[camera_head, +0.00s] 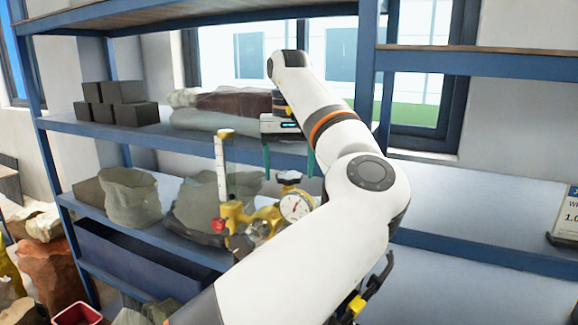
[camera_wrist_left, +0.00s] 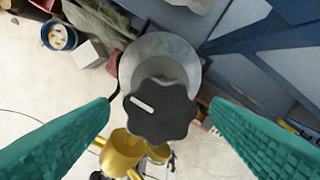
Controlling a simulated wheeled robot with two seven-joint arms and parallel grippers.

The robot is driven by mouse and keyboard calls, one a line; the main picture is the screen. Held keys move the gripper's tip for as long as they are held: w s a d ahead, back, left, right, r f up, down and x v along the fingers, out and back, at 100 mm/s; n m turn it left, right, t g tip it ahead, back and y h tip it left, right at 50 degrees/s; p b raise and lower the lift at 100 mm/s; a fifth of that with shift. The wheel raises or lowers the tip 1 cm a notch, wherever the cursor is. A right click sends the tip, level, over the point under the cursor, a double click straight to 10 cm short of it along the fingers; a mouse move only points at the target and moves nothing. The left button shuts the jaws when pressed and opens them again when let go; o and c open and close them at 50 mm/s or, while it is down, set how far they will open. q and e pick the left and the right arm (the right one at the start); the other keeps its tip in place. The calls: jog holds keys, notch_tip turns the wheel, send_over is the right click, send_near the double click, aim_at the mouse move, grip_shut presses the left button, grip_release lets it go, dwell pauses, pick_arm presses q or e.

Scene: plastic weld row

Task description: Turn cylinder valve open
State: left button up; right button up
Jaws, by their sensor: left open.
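The cylinder valve has a black lobed handwheel (camera_wrist_left: 160,108) with a white bar mark pointing to the upper left. It also shows small and dark in the head view (camera_head: 289,176), above a yellow regulator (camera_head: 237,213) with a round white gauge (camera_head: 296,206), a clear upright tube (camera_head: 222,165) and a red knob (camera_head: 218,225). My left gripper (camera_head: 288,164) is open, with green fingers pointing down over the handwheel. In the left wrist view the fingers (camera_wrist_left: 160,106) stand either side of the handwheel, with a gap on both sides. The right gripper is not seen.
Blue shelving surrounds the arm, with dark blocks (camera_head: 115,104) and sacks (camera_head: 133,197) at left. A brown roll (camera_head: 235,101) lies on the shelf behind the gripper. The right shelf (camera_head: 470,205) is mostly bare, with a sign at its right end.

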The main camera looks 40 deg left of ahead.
pick_arm(q)
jog(key=shift+s+d, duration=0.1)
jog(key=c, duration=1)
jog(key=shift+o, duration=0.2)
jog(key=shift+n, duration=3)
jog(key=o, duration=1)
jog(key=shift+c, duration=0.2)
